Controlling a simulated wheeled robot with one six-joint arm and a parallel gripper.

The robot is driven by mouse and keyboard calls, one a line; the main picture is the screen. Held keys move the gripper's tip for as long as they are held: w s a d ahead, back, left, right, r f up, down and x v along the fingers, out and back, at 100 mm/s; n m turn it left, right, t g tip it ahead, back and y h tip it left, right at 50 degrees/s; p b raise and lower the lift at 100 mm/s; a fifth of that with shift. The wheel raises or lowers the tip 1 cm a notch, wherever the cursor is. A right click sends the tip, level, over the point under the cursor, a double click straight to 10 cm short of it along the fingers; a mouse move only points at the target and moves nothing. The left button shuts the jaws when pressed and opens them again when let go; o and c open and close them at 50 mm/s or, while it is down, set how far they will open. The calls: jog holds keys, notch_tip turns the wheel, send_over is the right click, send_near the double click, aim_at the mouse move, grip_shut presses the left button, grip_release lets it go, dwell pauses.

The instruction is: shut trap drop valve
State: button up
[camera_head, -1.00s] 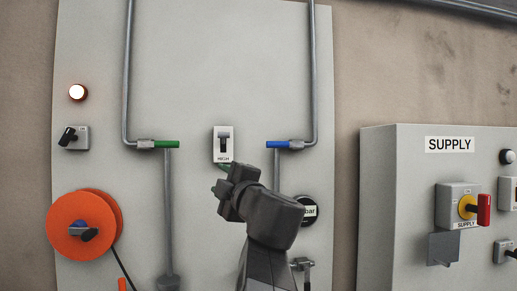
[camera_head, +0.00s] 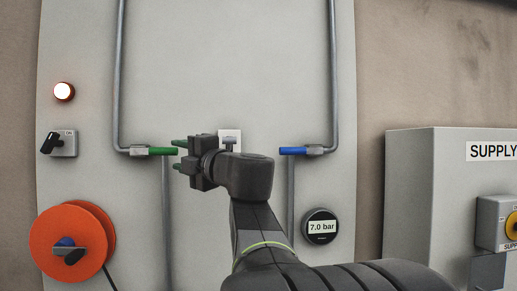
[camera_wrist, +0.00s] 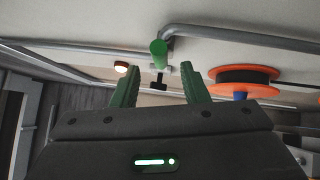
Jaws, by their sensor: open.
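A green valve handle (camera_head: 163,151) points right, level, from its fitting on the left pipe. A blue valve handle (camera_head: 293,151) points left from the right pipe. No label shows which is the trap drop valve. My gripper (camera_head: 179,154) points left with its jaws open, its fingertips at the free end of the green handle. In the wrist view the green handle (camera_wrist: 158,50) lies ahead, between the lines of the two green fingers (camera_wrist: 161,76). I cannot tell whether they touch it.
A small switch (camera_head: 230,134) is partly hidden behind my gripper. A gauge (camera_head: 321,227) reads 7.0 bar. An orange reel (camera_head: 85,225), a black knob (camera_head: 50,143) and a lit lamp (camera_head: 64,91) are at left. A supply cabinet (camera_head: 425,190) stands out at right.

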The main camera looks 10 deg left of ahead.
aim_at(169, 153)
jog(key=p+x, duration=0.1)
jog(key=x, duration=0.5)
jog(key=shift+w+a, duration=0.1)
jog(key=shift+a, duration=0.2)
grip_shut()
